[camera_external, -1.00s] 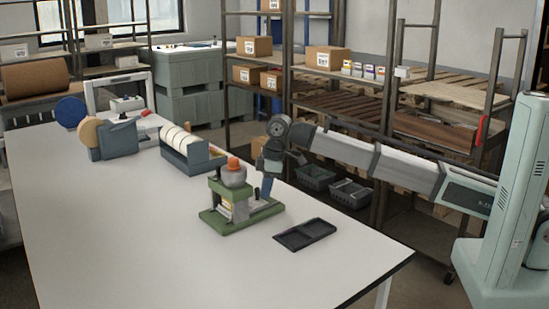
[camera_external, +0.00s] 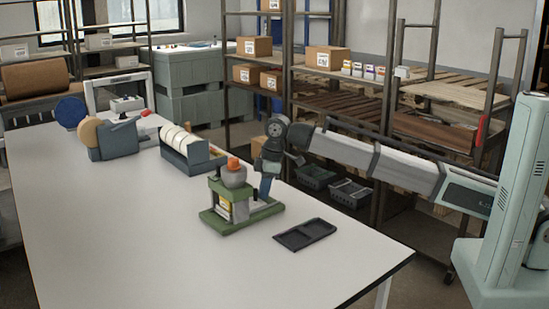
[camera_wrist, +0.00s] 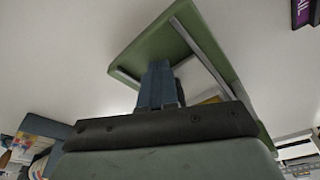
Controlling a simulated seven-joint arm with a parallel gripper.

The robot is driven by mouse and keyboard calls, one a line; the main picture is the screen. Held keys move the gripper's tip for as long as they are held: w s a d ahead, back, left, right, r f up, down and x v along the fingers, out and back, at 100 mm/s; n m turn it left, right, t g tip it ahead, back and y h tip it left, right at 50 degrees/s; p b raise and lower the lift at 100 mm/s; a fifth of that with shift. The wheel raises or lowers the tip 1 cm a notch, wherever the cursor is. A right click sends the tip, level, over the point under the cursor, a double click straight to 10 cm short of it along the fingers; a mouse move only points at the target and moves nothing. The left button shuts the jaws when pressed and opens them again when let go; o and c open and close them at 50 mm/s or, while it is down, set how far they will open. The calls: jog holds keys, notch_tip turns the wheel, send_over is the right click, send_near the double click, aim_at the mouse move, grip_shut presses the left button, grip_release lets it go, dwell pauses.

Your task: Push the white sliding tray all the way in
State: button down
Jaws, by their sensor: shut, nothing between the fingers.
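A green stand (camera_external: 228,222) with a grey bowl-shaped top and an orange cap (camera_external: 233,164) sits on the table. A small pale piece (camera_external: 240,211) shows low inside it, beside a yellow-marked part; I take it for the white sliding tray, but its outline is partly hidden. My gripper (camera_external: 266,187) points down at the stand's right side, low over its base. In the wrist view my blue fingers (camera_wrist: 158,72) are together and empty, over the green base (camera_wrist: 150,45) between its metal rails. The tray is not clear there; I cannot tell if I touch it.
A grey holder with white rolls (camera_external: 182,140) and a tape dispenser (camera_external: 112,138) stand further left. The front and left tabletop (camera_external: 120,240) is clear.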

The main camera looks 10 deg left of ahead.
jog(key=shift+w+d+f, duration=0.3)
jog(key=shift+d+f, duration=0.05)
jog(key=shift+d, duration=0.1)
jog(key=shift+r, duration=0.1)
jog(key=shift+a+r, duration=0.15)
jog(key=shift+r, duration=0.25)
jog(key=a+v, duration=0.1)
jog(key=v, duration=0.5)
jog(key=shift+s+a+r, duration=0.15)
jog(key=shift+a+r, duration=0.05)
jog(key=shift+r, duration=0.1)
dwell(0.6)
